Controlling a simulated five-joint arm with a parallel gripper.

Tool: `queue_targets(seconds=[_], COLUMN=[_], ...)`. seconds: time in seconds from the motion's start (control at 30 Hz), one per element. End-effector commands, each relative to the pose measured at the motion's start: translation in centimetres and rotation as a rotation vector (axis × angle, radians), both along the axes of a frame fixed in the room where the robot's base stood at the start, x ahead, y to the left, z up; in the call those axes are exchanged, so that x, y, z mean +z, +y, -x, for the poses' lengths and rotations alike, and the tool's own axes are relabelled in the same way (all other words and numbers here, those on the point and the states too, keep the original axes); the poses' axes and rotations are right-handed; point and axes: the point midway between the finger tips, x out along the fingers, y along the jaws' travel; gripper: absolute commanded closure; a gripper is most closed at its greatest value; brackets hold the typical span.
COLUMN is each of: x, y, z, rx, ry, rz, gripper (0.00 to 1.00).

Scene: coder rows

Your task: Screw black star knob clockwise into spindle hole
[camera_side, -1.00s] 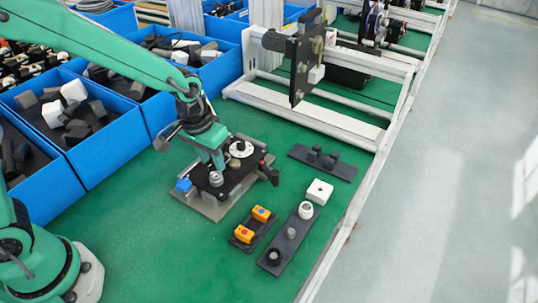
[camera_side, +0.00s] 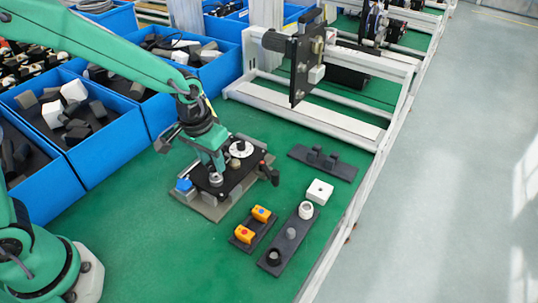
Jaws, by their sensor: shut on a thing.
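My gripper (camera_side: 214,168) is at the black plate assembly (camera_side: 222,192), pointing down over its left-middle part. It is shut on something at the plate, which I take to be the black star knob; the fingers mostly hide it. A round grey metal part (camera_side: 216,180) shows just under the fingertips. The spindle hole is hidden beneath the gripper. A white disc with a dark centre (camera_side: 241,149) sits at the plate's back.
A white block (camera_side: 319,191) and another dark strip (camera_side: 337,168) lie to the right. Blue bins (camera_side: 110,158) stand left; a white frame (camera_side: 310,125) stands behind.

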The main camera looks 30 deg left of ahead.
Motion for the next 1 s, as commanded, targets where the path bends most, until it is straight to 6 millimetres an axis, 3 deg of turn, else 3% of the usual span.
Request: queue_targets(seconds=[1.0], x=[-0.69], y=[-0.01], z=[-0.01], rx=[0.000], ry=[0.000], rz=[0.000], gripper=[0.95])
